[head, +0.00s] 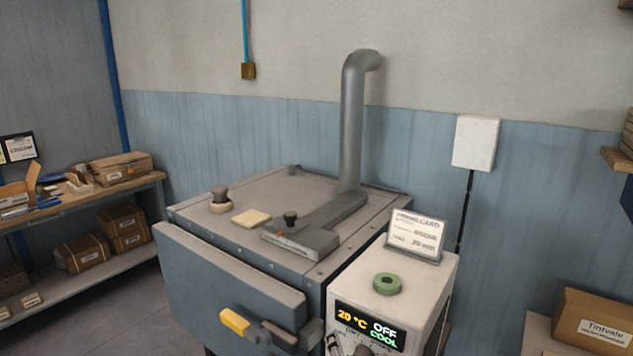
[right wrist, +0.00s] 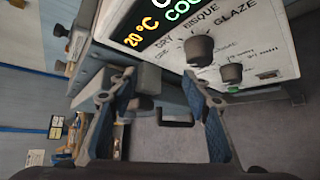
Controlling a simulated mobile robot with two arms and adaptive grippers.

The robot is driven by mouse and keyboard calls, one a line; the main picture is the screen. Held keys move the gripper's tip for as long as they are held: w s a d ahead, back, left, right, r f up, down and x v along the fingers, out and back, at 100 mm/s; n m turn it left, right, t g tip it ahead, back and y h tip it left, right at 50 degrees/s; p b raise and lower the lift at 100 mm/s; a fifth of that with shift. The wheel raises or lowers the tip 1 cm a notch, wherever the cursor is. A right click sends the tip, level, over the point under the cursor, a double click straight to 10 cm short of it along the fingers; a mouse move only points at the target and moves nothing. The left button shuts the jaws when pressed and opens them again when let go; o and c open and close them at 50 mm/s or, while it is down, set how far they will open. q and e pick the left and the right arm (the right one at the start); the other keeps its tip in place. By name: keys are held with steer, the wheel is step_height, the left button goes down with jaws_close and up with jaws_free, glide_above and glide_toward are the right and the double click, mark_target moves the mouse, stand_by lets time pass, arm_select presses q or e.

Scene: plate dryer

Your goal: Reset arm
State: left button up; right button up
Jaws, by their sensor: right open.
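My right gripper (right wrist: 162,88) shows in the right wrist view with its two fingers spread wide and nothing between them. It is in front of the control box, whose knobs and display lie at the top of that view. Neither gripper shows in the head view. The grey plate dryer (head: 290,206) stands in the middle of the head view. Its front door (head: 225,280) has a yellow-ended handle (head: 235,322) and stands slightly out from the body. The control box (head: 420,290) reads 20 °C, OFF and COOL.
A green ring (head: 387,284) and a card stand (head: 415,236) sit on the control box. A grey pipe (head: 352,125) rises from the dryer's top. Shelves with boxes (head: 82,252) stand at left. A carton (head: 592,322) sits at lower right. Floor shows at lower left.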

steer(key=s+d+f+m+g, duration=0.3)
steer(key=s+d+f+m, duration=0.25)
steer(key=s+m, duration=0.35)
steer(key=s+d+f+m+g, duration=0.3)
steer(key=s+d+f+m, duration=0.3)
steer(key=s, duration=0.5)
steer(key=s+d+f+m+g, duration=0.3)
steer(key=s+d+f+m, duration=0.1)
steer(key=s+f+m, duration=0.4)
steer(key=s+f+g+b, duration=0.2)
steer(key=s+f+b, duration=0.1)
steer(key=f, duration=2.5)
arm_select(q)
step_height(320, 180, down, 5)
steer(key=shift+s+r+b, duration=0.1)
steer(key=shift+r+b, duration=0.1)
steer(key=shift+b, duration=0.55)
arm_select(e)
steer(key=s+d+f+n, duration=0.1)
steer(key=s+d+f, duration=0.2)
steer(key=s+f, duration=1.4)
steer(key=shift+s+f+g+h, duration=0.15)
steer(key=shift+f+g+h, duration=0.05)
steer(key=shift+g+h, duration=0.2)
